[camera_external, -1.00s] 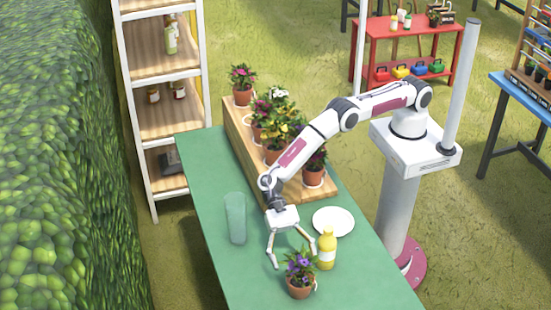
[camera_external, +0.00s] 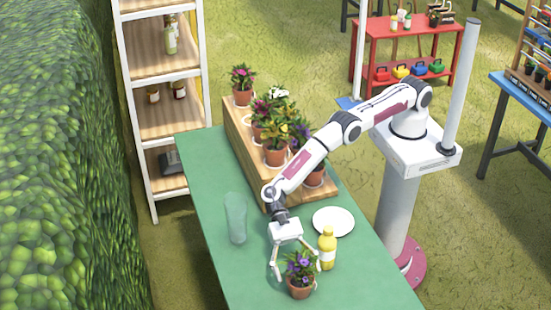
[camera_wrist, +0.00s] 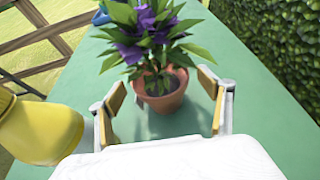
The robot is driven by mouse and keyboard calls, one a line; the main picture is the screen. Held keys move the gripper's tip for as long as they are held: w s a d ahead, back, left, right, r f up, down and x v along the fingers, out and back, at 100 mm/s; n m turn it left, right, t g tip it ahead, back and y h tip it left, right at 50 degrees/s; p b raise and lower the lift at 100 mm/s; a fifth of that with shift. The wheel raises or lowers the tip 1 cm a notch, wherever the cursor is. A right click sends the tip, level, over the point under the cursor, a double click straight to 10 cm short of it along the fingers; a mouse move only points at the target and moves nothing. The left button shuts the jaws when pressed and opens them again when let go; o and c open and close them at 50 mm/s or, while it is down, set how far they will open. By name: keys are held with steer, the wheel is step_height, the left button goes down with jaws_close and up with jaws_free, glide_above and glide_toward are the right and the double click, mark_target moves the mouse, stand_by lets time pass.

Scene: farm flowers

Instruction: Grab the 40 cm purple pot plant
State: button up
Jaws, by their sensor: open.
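The purple pot plant (camera_external: 300,275), with purple flowers and green leaves in a terracotta pot, stands upright on the green table (camera_external: 215,185) near its front. It also shows ahead in the wrist view (camera_wrist: 160,95). My gripper (camera_external: 293,277) is open, with its fingers low at the plant. In the wrist view my gripper's fingers (camera_wrist: 165,115) are apart, with the pot centred just beyond and between them. I cannot tell whether either finger touches the pot.
A yellow bottle (camera_external: 327,250) stands close beside my gripper and also shows at the left in the wrist view (camera_wrist: 38,130). A white plate (camera_external: 333,221), a clear glass (camera_external: 236,218) and a wooden stand (camera_external: 236,128) with several potted plants are behind.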

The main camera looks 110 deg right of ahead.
steer(key=shift+a+f, duration=0.2)
steer(key=shift+a, duration=0.3)
steer(key=shift+r, duration=0.1)
steer(key=c, duration=1.6)
